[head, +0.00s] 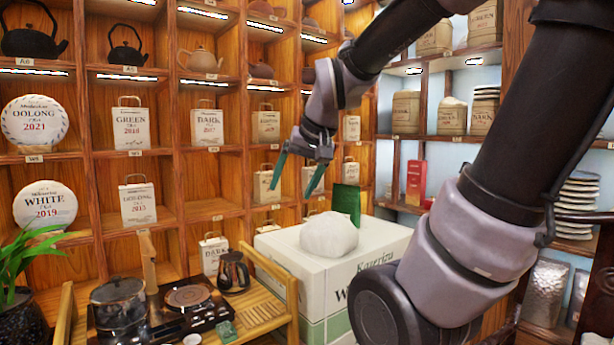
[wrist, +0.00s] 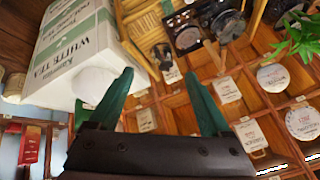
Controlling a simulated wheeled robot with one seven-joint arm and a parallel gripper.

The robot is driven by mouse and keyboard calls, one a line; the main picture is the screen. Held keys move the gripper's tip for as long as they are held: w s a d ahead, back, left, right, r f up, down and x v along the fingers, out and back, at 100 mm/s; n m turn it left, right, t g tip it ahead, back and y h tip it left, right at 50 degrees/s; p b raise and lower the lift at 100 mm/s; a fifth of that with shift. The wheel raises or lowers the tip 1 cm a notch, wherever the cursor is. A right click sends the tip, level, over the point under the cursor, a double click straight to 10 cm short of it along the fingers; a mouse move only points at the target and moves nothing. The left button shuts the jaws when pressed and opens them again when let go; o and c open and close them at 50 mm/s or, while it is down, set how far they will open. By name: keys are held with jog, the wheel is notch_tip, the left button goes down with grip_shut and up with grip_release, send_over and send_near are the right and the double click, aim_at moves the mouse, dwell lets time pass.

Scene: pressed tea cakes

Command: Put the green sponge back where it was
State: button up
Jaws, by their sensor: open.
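My gripper (head: 291,191) is open and empty, with two green fingers pointing down in front of the shelves. In the wrist view its fingers (wrist: 158,74) are spread with nothing between them. A small green block (head: 225,331), possibly the green sponge, lies at the front right of the dark tea tray (head: 205,331); it is too small to be sure. My gripper is above and to the right of it, well apart. A dark green upright packet (head: 346,203) stands on the white carton (head: 385,235) behind a white rounded lump (head: 329,235).
A wooden side table (head: 262,320) bears the tray, a glass pot (head: 118,302) and a dark jug (head: 233,271). Shelves with paper tea bags (head: 131,127), round cakes (head: 45,203) and teapots stand behind. A plant (head: 22,260) is at the left edge.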

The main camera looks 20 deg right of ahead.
jog(key=s+r, duration=0.2)
jog(key=s, duration=0.4)
jog(key=shift+d+r+m+t, duration=0.25)
jog(key=shift+m+t, duration=0.05)
jog(key=shift+m, duration=0.1)
